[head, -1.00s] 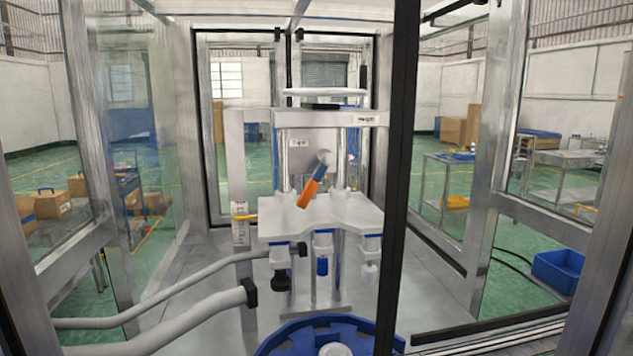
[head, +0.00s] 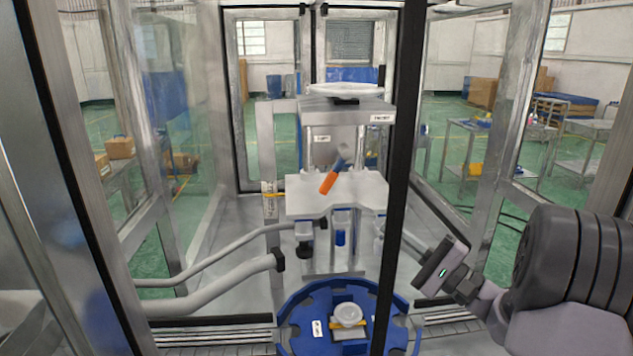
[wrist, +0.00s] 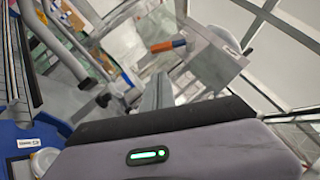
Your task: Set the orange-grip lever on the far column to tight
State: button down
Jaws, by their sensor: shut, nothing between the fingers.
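The lever with the orange grip (head: 328,183) is on the far column assembly, in front of its upright posts and above the white plate (head: 300,190). It slants, with the orange end down and left and a blue-grey part up and right. The orange grip also shows in the wrist view (wrist: 161,46), above my gripper (wrist: 163,80). My gripper is shut and empty, seen as a narrow grey bar pointing toward the column. It is apart from the lever. In the head view my arm reaches in from the right, and the black frame post partly hides the fingers.
A black frame post (head: 399,180) stands between the camera and the right of the column. A blue round turntable (head: 298,318) with a white-topped part (head: 347,315) sits below. Thick grey hoses (head: 220,287) run in from the left. Glass panels enclose both sides.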

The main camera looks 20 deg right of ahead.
aim_at(335, 169)
jog(key=w+a+r+p, duration=0.1)
jog(key=w+a+r, duration=0.1)
jog(key=w, duration=0.3)
jog(key=w+a+r+t+p, duration=0.1)
jog(key=w+a+r, duration=0.2)
jog(key=w+a, duration=0.1)
jog(key=shift+w+r+m+h+p, duration=0.15)
jog(key=shift+w+m+h+p, duration=0.15)
jog(key=shift+w+h+p, duration=0.1)
jog(key=w+a+r+m+t+h+b, duration=0.1)
jog(key=a+r+m+t+h+b, duration=0.3)
jog(key=m+h, duration=0.6)
jog(key=shift+w+a+r+m+t+h, duration=0.15)
jog(key=shift+w+a+m+t+h, duration=0.25)
jog(key=shift+a+m+t, duration=1.6)
jog(key=shift+d+r+m+g, duration=0.2)
jog(key=shift+d+m+g, duration=0.5)
